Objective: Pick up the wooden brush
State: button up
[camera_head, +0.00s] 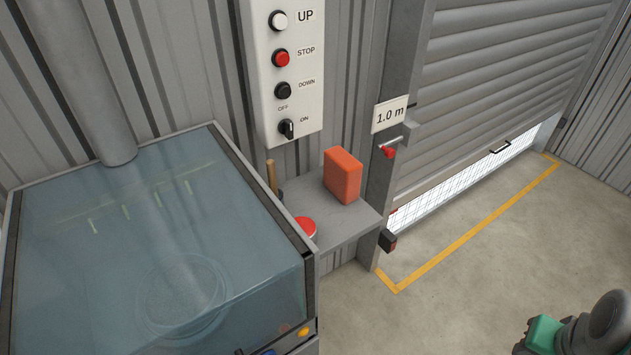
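A light wooden handle (272,177) stands nearly upright against the wall at the left end of a small grey shelf (346,222). It looks like the handle of the wooden brush; its lower end is partly hidden behind the glass-lidded machine, and I cannot make out bristles. A grey and green part of what looks like my arm shows at the bottom right corner, far from the handle. My gripper's fingers are not in view.
An orange-red block (343,175) and a red round object (306,227) are on the shelf. A glass-lidded machine (150,240) fills the left. A control box (283,70) hangs above. A shutter (490,90) is slightly raised; open floor (480,280) lies right.

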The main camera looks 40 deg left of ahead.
aim_at(270, 163)
jog(key=z, duration=0.5)
jog(key=i, duration=0.95)
jog(key=u, duration=4.2)
